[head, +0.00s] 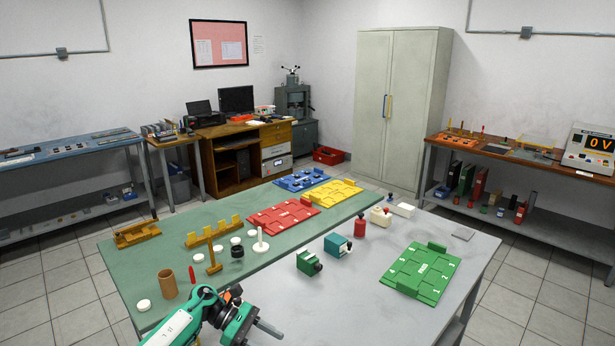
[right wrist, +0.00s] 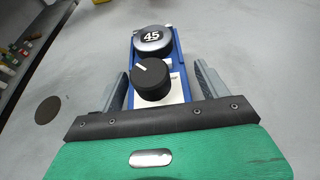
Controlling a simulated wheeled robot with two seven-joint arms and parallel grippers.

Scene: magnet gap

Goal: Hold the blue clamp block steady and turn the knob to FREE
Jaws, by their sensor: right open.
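The blue clamp block (right wrist: 131,62) is in the right wrist view on a grey surface. It carries a round dark dial (right wrist: 152,40) marked 45 and a black knob (right wrist: 153,82). The knob's white mark points up and left in the picture; no FREE lettering is legible. A white plate beside the knob is partly covered. My right gripper (right wrist: 160,72) is open, one finger on either side of the block near the knob, with visible gaps. In the head view my left gripper (head: 263,326) is low over the near tables, its jaws unclear; the blue block is not visible there.
A green block (head: 307,262) and a teal block (head: 338,245) stand on the grey table (head: 350,310). A green numbered board (head: 418,272) lies at right. Wooden pieces and a brown cup (head: 167,283) stand on the green table. The display (head: 599,143) at right reads 0 V.

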